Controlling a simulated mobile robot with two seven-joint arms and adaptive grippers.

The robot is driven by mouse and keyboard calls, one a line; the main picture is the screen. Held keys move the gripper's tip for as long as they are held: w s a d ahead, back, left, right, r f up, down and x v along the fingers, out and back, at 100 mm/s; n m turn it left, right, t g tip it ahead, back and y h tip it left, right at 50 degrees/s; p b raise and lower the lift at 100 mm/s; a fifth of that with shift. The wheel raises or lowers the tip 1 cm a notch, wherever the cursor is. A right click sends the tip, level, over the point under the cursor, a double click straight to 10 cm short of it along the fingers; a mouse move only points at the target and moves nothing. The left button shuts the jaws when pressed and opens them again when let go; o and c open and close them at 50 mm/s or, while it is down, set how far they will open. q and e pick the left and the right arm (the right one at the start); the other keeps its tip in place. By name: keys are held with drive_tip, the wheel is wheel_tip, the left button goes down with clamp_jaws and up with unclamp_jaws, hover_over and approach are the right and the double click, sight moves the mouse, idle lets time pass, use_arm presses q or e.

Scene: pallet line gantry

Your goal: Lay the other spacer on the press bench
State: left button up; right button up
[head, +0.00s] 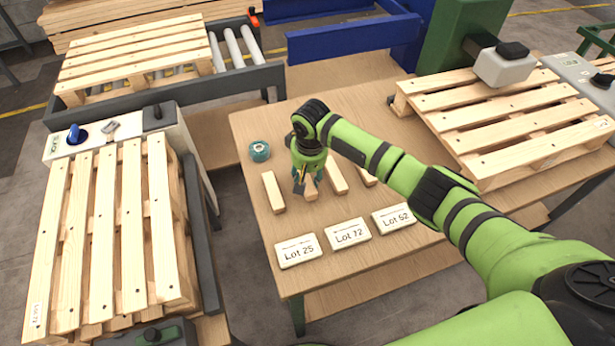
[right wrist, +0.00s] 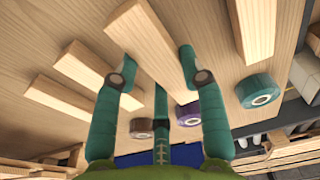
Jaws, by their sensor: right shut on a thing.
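My right gripper (head: 304,184) is over the wooden bench (head: 258,128) in the head view, pointing down. In the right wrist view its fingers (right wrist: 160,78) are shut on a pale wooden spacer (right wrist: 148,48); its end also shows below the fingers in the head view (head: 311,190). I cannot tell whether this spacer touches the bench top. One similar wooden block (head: 273,192) lies to its left, and two more, (head: 335,178) and (head: 368,175), lie to its right, partly hidden by my arm. My left gripper is not in view.
Cards Lot 25 (head: 298,250), Lot 72 (head: 348,233) and Lot 52 (head: 394,218) lie along the front. A teal tape roll (head: 259,151) is at the left edge. A pallet (head: 500,118) covers the bench's right; another (head: 105,235) stands left across a gap.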

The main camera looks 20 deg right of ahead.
sight(309, 181)
drive_tip(key=shift+f, duration=0.85)
drive_tip(key=shift+f, duration=0.15)
drive_tip(key=o, duration=1.1)
drive_tip(key=shift+c, duration=0.2)
wheel_tip(309, 181, up, 12)
drive_tip(key=s, duration=0.1)
drive_tip(key=shift+s, duration=0.2)
